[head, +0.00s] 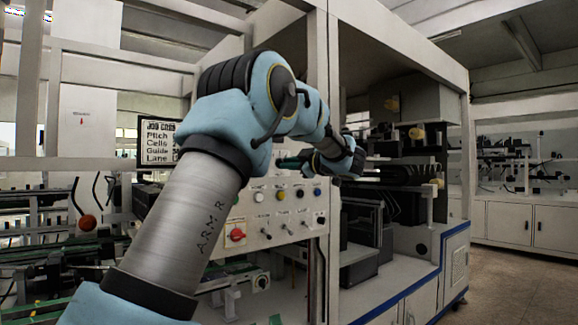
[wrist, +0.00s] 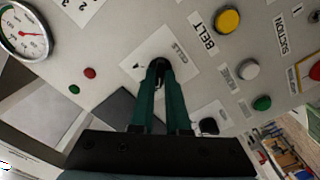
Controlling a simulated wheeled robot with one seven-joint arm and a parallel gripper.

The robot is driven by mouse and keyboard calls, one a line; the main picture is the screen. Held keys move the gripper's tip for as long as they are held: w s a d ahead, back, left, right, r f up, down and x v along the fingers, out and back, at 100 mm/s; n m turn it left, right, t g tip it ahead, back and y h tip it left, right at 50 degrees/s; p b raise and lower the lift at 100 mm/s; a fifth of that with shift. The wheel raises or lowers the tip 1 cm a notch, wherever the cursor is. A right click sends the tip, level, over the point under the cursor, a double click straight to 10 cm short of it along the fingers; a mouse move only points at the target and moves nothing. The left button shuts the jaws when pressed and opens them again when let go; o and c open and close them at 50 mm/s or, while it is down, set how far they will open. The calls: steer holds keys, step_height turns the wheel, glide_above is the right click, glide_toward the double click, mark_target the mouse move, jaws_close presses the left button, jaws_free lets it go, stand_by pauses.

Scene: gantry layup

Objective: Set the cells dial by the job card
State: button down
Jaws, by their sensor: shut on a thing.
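My gripper (wrist: 160,80) has its green fingers closed on a small black knob, the cells dial (wrist: 158,64), on the grey panel. The white plate (wrist: 184,68) around it reads CELLS; its other marks and the knob's pointer are mostly hidden or too small to read. The job card (head: 158,141) is a white screen at left. Its lines Pitch, Cells, Guide and Lane show, but my arm covers the right side, so the Cells value cannot be read.
The wrist view shows a yellow button (wrist: 228,20), a white button (wrist: 248,69), and a round gauge (wrist: 24,32). Machinery stands right; open floor (head: 510,285) lies beyond.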

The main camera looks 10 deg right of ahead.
steer(key=c, duration=0.9)
jaws_free()
steer(key=b+v, duration=0.2)
steer(key=v, duration=0.8)
steer(key=shift+s+d, duration=0.2)
steer(key=shift+s, duration=0.15)
steer(key=shift+w, duration=0.1)
